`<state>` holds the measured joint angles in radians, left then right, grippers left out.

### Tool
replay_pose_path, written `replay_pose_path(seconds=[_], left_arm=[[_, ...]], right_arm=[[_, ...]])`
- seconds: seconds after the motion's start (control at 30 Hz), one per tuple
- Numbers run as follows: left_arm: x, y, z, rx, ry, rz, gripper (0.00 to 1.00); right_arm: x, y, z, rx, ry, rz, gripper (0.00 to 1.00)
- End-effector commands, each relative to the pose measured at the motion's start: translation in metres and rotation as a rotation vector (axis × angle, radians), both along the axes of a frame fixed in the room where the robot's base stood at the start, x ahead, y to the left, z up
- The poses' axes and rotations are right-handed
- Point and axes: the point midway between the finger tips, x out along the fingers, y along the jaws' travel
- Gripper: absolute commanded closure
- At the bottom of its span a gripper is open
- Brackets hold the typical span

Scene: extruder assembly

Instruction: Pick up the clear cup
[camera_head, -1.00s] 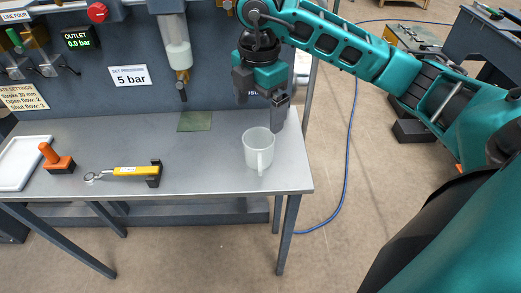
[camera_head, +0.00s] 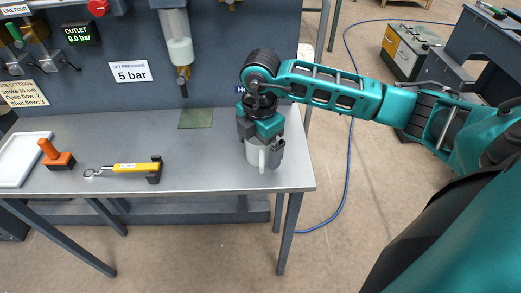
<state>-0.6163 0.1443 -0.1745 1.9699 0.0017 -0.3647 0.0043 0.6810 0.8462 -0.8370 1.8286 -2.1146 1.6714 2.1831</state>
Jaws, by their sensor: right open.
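The clear cup (camera_head: 256,156) stands upright near the right end of the grey table (camera_head: 215,176). It looks whitish and see-through, with its handle toward the front. My right gripper (camera_head: 262,150) points down over the cup, with its fingers at the height of the cup's upper part. It is open, and the fingers hide the cup's rim and part of its right side. I cannot tell whether a finger touches the cup. My left gripper is not in view.
A yellow-handled wrench (camera_head: 130,168) lies in a dark holder, left of the cup. An orange tool (camera_head: 57,158) and a white tray (camera_head: 22,160) are at the left end. A green mat (camera_head: 195,118) lies at the back, below a hanging dispenser (camera_head: 178,45). The table is clear around the cup.

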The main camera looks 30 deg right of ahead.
Motion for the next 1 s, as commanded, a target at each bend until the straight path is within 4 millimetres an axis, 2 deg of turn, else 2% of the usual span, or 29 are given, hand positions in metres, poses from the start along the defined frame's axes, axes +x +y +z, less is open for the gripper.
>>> replay_pose_path(seconds=[0.13,0.67,1.0], left_arm=[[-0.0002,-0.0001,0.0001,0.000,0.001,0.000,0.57],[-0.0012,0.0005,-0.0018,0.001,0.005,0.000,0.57],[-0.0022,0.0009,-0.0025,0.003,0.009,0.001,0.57]], right_arm=[[0.0002,0.0002,0.0004,0.000,-0.001,0.000,0.01],[0.0002,0.0003,0.0010,0.001,-0.001,0.000,0.52],[0.0007,0.0002,0.0054,0.000,-0.003,0.000,0.52]])
